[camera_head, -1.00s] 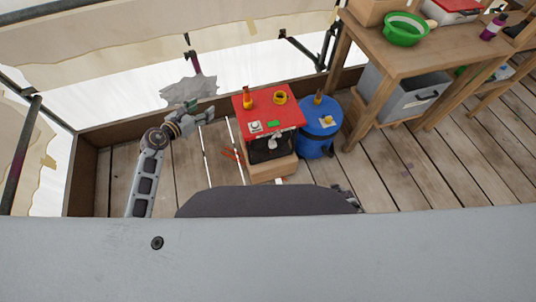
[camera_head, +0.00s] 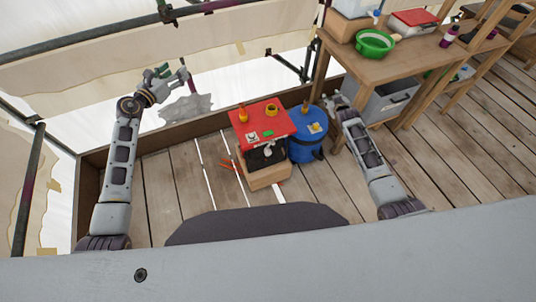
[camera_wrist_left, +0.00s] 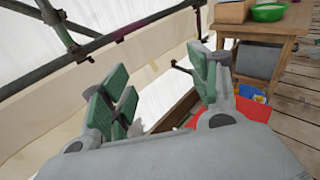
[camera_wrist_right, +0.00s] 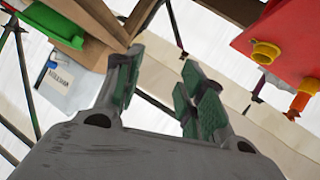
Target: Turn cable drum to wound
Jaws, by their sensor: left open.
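A box with a red top (camera_head: 262,118) and a dark open front stands on the deck, on a wooden block. On its top are an orange knob-like piece (camera_head: 243,116), a yellow ring (camera_head: 271,107) and a green piece (camera_head: 268,133). A blue drum (camera_head: 306,145) with a label stands right beside it. I cannot tell which part is the cable drum. My left gripper (camera_head: 172,75) is open and empty, up left of the red top; its spread fingers show in the left wrist view (camera_wrist_left: 160,85). My right gripper (camera_wrist_right: 163,88) is open and empty, right of the blue drum.
A wooden bench (camera_head: 352,62) with a green bowl (camera_head: 374,43) stands at the right, with a grey bin (camera_head: 392,98) beneath it. Scaffold tubes (camera_head: 215,8) and sheeting run along the back.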

